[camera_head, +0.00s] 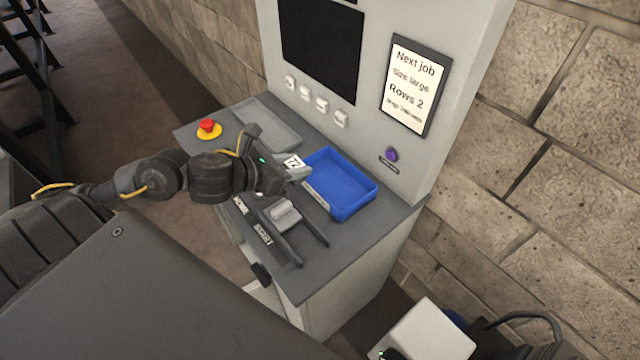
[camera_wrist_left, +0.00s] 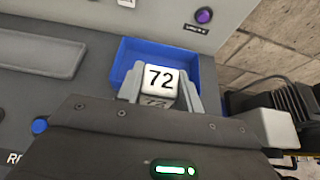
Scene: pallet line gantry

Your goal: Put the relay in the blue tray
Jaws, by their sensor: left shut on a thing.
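The relay (camera_wrist_left: 160,80) is a white block marked 72. It sits between the fingers of my left gripper (camera_wrist_left: 160,92), which is shut on it. In the head view the relay (camera_head: 293,162) shows at the left edge of the blue tray. The blue tray (camera_head: 350,212) stands on the grey counter and looks empty where I can see into it. In the left wrist view the blue tray (camera_wrist_left: 208,73) lies just behind the relay. I cannot tell how high the relay is above the tray. My right gripper does not show.
A grey tray (camera_head: 290,140) lies behind my left arm. A red button on a yellow base (camera_head: 208,128) is at the counter's left. A grey holder (camera_head: 284,213) with rails is in front of the tray. An upright panel with a job sign (camera_head: 412,85) rises behind.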

